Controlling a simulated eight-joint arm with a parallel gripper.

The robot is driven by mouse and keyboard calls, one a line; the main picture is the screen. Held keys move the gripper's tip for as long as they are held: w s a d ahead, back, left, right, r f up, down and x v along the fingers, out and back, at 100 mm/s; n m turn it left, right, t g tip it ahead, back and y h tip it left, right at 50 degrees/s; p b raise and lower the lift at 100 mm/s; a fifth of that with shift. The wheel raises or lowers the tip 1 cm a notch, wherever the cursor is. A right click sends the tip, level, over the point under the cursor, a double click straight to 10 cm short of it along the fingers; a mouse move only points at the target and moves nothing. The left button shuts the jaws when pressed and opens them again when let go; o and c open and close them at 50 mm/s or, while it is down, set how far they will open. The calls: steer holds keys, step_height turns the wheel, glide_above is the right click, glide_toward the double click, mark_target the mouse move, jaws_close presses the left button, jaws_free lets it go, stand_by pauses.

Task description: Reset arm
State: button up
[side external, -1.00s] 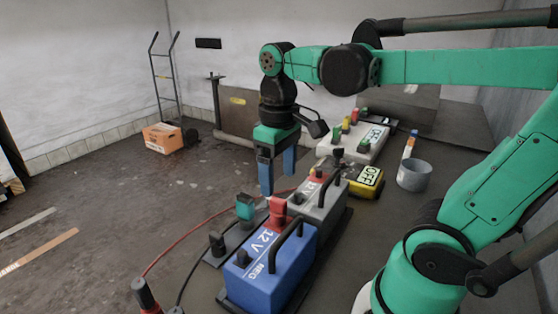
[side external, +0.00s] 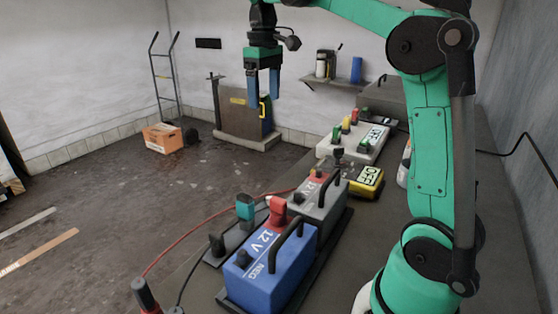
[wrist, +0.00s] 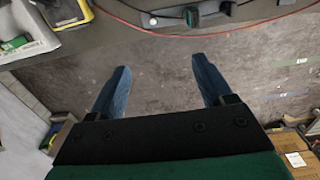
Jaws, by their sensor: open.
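My gripper (side external: 264,84) is raised well above the floor, past the far left side of the bench, in the side external view. Its two blue fingers point down and stand apart with nothing between them. In the wrist view the fingers of my gripper (wrist: 160,85) are spread over bare grey floor. My green arm is folded up and back over its base at the right. The bench (side external: 375,235) lies below and to the right of the gripper, and its edge also shows at the top of the wrist view (wrist: 110,32).
A blue 12 V battery (side external: 268,262) and a grey battery (side external: 318,205) stand on the bench. Beyond them are a yellow meter (side external: 367,182) and a white switch box (side external: 352,145). A wall shelf (side external: 335,84) holds bottles. A cart (side external: 164,80) and orange box (side external: 162,138) stand on open floor.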

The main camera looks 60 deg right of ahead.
steer(key=shift+w+d+r, duration=0.1)
steer(key=shift+w+d, duration=0.1)
steer(key=shift+d, duration=0.3)
steer(key=shift+w+d+r, duration=0.1)
steer(key=shift+w+d, duration=0.1)
steer(key=shift+d, duration=0.3)
steer(key=shift+a, duration=0.1)
glide_above(277, 198)
steer(key=f, duration=0.7)
steer(key=shift+w+d+f, duration=0.1)
steer(key=shift+w+d, duration=0.15)
steer(key=shift+w, duration=0.05)
steer(key=shift+s+a+f, duration=0.2)
steer(key=shift+s+f, duration=0.1)
steer(key=shift+f, duration=0.05)
steer(key=shift+r, duration=0.1)
